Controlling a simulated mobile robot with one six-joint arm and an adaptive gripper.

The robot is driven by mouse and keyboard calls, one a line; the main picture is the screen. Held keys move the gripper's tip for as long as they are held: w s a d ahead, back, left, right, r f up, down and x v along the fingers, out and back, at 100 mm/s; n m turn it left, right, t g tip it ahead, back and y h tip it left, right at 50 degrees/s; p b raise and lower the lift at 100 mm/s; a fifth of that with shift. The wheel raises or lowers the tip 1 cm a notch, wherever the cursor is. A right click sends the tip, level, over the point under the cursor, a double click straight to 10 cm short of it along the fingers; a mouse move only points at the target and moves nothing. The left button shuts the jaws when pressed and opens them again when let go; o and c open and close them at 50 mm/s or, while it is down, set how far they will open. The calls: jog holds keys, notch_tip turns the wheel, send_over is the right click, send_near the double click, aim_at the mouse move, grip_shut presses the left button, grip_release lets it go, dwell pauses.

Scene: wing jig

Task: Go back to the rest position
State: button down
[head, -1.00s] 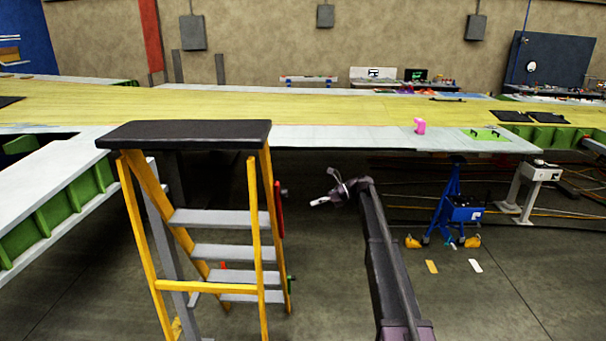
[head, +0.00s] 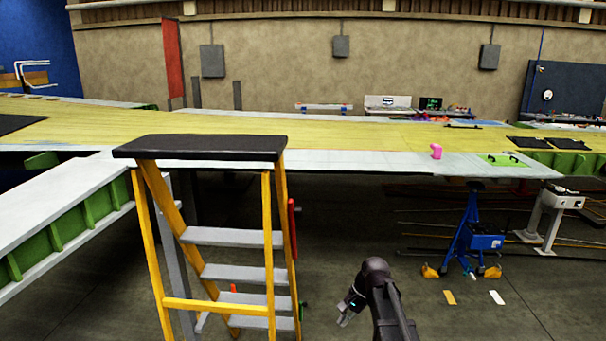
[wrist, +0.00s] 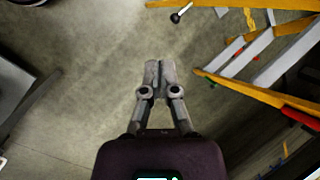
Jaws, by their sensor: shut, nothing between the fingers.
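My gripper (head: 345,319) hangs low in the head view, to the right of the stepladder and over the concrete floor. Its fingers point down. In the wrist view my gripper (wrist: 160,68) is seen from above with its two fingers together and nothing between them. Bare floor (wrist: 85,110) lies beneath it. It touches nothing that I can see.
A yellow stepladder (head: 228,237) with a black top stands left of my arm. The long wing surface (head: 340,131) spans the back, with a pink object (head: 436,151) on it. A blue stand (head: 470,235) is at the right. The floor between is clear.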

jog(key=s+d+f+n+h+b, duration=0.1)
jog(key=s+d+f+n+h, duration=0.1)
jog(key=s+n, duration=0.2)
jog(key=s+d+f+n+h+b, duration=0.1)
jog(key=s+d+f+n+h, duration=0.1)
jog(key=s, duration=0.8)
jog(key=shift+s+d+n+t+h, duration=0.35)
jog(key=shift+d+n, duration=0.25)
jog(key=shift+n, duration=0.4)
